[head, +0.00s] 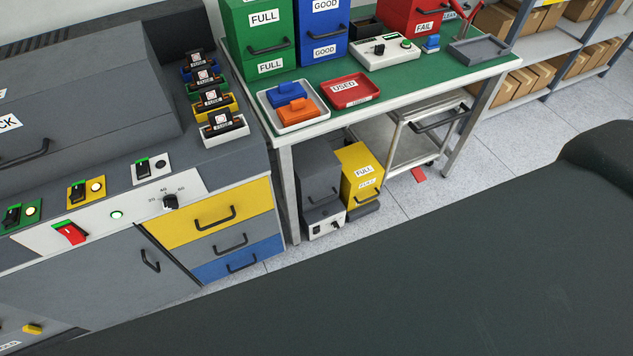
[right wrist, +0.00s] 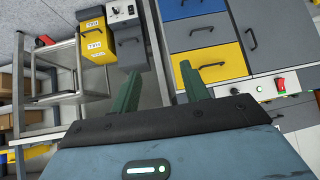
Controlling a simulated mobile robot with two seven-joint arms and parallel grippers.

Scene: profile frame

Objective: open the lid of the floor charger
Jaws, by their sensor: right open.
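The floor charger (head: 326,222) looks to be the grey unit with a white front panel and dark knobs, standing on the floor under the green-topped bench. Its grey upper part (head: 318,178), with a dark handle low on the front, appears closed. In the right wrist view the charger (right wrist: 122,12) appears upside down at the top, with the grey handled part (right wrist: 130,48) below it. My right gripper (right wrist: 158,84) is open, its two green fingers apart with nothing between them. It is apart from the charger. My left gripper is not in view.
A yellow box (head: 361,172) labelled FULL stands right beside the charger. The bench (head: 410,75) overhangs both, its metal leg (head: 287,190) close on the left. A cabinet with yellow, grey and blue drawers (head: 222,220) stands left. A metal cart (head: 385,140) is behind.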

